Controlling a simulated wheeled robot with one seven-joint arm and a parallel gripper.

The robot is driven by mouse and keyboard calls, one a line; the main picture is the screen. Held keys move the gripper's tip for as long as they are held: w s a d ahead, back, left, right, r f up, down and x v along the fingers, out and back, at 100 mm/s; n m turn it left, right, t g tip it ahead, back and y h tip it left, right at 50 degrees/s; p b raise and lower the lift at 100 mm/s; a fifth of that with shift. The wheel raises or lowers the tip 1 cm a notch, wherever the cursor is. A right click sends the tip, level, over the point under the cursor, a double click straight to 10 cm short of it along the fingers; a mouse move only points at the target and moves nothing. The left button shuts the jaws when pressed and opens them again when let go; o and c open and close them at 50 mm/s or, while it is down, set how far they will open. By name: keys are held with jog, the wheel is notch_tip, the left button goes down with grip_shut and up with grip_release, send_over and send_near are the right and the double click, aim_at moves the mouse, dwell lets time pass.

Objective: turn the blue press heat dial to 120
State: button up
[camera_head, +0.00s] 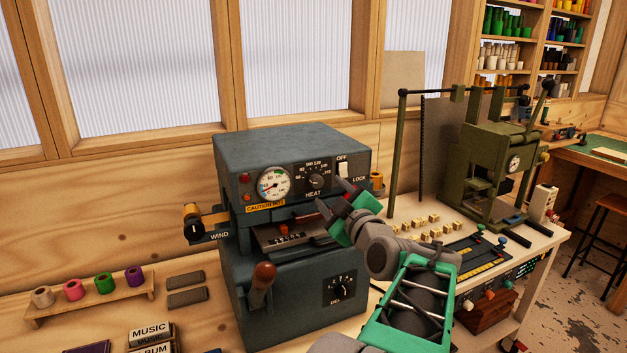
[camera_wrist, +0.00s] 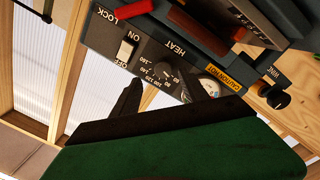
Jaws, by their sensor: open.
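The blue press (camera_head: 290,145) is a dark blue-grey machine on the bench. Its heat dial (camera_head: 317,181) is a small black knob with a printed number scale, right of a round gauge. The dial (camera_wrist: 164,72) also shows in the wrist view, upside down, with HEAT printed beside it. Its pointer is too small to read. My gripper (camera_head: 334,195) is open and empty in front of the panel, just below and right of the dial. In the wrist view, its dark fingers (camera_wrist: 163,92) reach toward the panel on either side of the dial, apparently not touching it.
A white switch (camera_head: 342,169) and the LOCK label lie right of the dial. The gauge (camera_head: 273,183) is close on its left. A green press (camera_head: 490,165) and small type blocks (camera_head: 425,225) stand to the right.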

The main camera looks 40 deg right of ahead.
aim_at(318, 183)
jog(key=x, duration=0.1)
jog(key=p+x, duration=0.1)
jog(key=x, duration=0.3)
jog(key=shift+w+a+r+p, duration=0.1)
jog(key=shift+w+a+p, duration=0.2)
jog(key=shift+w, duration=0.05)
jog(key=shift+w+d, duration=0.2)
jog(key=shift+w, duration=0.25)
jog(key=shift+c, duration=0.4)
grip_shut()
